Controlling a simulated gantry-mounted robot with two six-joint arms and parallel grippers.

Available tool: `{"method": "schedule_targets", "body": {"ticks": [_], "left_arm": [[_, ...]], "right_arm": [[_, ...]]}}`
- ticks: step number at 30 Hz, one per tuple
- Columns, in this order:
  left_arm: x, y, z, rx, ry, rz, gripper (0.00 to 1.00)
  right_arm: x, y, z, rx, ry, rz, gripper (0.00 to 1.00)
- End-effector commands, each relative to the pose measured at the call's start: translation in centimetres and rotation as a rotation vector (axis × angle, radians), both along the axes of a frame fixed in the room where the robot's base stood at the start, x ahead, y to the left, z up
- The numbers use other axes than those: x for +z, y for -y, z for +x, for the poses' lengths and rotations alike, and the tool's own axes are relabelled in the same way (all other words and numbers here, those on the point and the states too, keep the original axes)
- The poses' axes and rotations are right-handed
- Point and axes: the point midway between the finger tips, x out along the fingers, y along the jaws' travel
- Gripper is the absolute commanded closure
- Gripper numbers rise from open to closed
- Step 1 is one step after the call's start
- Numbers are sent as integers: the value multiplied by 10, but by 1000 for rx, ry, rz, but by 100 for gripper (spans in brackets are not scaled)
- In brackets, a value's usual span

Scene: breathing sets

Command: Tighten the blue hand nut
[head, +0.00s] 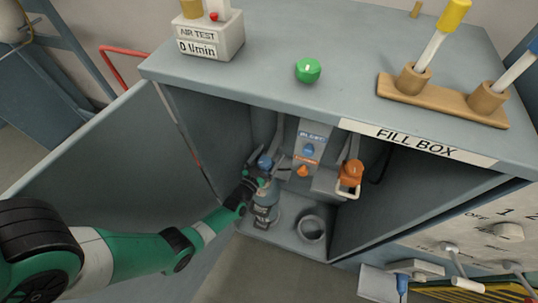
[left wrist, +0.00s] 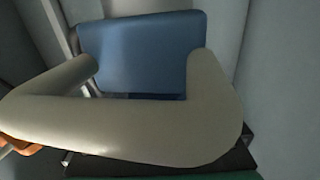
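The blue hand nut (head: 265,162) is inside the open fill box, at the left, above a blue-grey cylinder (head: 264,196). My left gripper (head: 259,176) reaches in from the left and is right at the nut. In the left wrist view a blue block (left wrist: 140,45), seemingly the nut, fills the upper middle, with a thick pale yoke (left wrist: 130,115) curving in front of it. The fingers are mostly hidden; a dark edge shows at the bottom, and I cannot tell whether they are shut on anything. My right gripper is not in view.
An orange hand nut with a pale yoke (head: 352,174) hangs to the right. A small panel with blue and orange knobs (head: 303,171) stands between. An empty ring holder (head: 312,228) is on the box floor. The open door (head: 100,150) lies left; the box top (head: 345,85) is above.

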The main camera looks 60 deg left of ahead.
Motion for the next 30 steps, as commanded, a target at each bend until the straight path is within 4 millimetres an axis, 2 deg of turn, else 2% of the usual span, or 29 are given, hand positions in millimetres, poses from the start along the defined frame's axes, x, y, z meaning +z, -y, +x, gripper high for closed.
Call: {"method": "schedule_targets", "body": {"ticks": [7, 10, 21, 25, 30], "left_arm": [[0, 1, -1, 0, -1, -1, 5], [1, 6, -9, -1, -2, -1, 5], [2, 51, -78, -2, -3, -2, 5], [1, 61, -93, -2, -2, -1, 5], [0, 63, -98, 0, 1, 1, 5]], "right_arm": [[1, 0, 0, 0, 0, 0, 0], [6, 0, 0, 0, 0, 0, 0], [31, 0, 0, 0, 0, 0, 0], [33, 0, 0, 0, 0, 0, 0], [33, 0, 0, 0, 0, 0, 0]]}}
